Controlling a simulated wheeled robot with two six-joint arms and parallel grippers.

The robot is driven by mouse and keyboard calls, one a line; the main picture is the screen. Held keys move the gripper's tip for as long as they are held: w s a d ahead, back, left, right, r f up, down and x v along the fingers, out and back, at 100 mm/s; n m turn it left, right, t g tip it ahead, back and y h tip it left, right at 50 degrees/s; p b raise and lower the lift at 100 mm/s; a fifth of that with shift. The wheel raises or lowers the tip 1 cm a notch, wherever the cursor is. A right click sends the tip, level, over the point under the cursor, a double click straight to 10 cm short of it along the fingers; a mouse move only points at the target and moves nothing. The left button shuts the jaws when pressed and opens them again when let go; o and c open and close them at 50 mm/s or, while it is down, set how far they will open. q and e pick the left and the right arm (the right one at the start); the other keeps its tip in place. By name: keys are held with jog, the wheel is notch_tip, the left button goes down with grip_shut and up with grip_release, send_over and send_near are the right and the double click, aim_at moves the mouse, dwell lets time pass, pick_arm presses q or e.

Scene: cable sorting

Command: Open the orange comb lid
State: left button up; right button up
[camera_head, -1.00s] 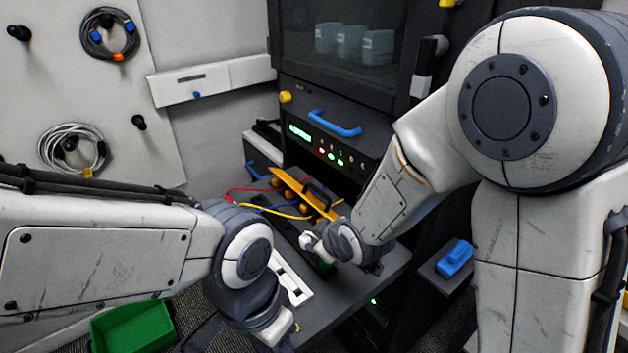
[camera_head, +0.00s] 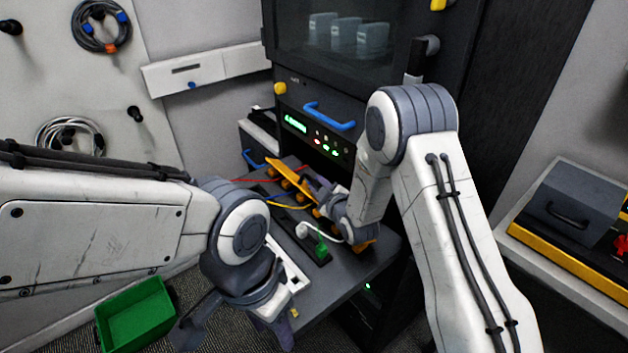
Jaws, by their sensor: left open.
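The orange comb lid (camera_head: 284,176) is a long bar running diagonally across the back of the grey work surface, below the lit panel. Small orange parts show along its front side. Its right end is hidden by my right gripper, and I cannot tell whether it is raised. My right gripper (camera_head: 317,188) is at the lid's right half, with its fingertips at or close to the lid; the jaws are too small and overlapped to read. My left gripper (camera_head: 238,332) is open and empty at the bottom, in front of the surface and away from the lid.
Red (camera_head: 257,181) and yellow (camera_head: 288,205) cables lie near the lid. A white cable with a green plug (camera_head: 321,250) lies in front. A cabinet with a blue handle (camera_head: 330,116) stands behind. A green bin (camera_head: 137,318) is at lower left, a grey box (camera_head: 572,205) at right.

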jog(key=shift+x, duration=1.35)
grip_shut()
jog(key=shift+w+d+r+m+g+y, duration=0.3)
jog(key=shift+w+d+m+g, duration=0.35)
jog(key=shift+m, duration=0.35)
jog(key=shift+w+d+f+m+g+y+p, duration=0.15)
jog(key=shift+w+d+m+g+y+p, duration=0.15)
jog(key=shift+d+m+g+y+p, duration=0.5)
jog(key=shift+a+t+b, duration=0.15)
jog(key=shift+t+b, duration=0.15)
jog(key=shift+t, duration=0.05)
grip_release()
jog(key=b+v, duration=0.1)
jog(key=v, duration=0.9)
jog(key=shift+s, duration=0.2)
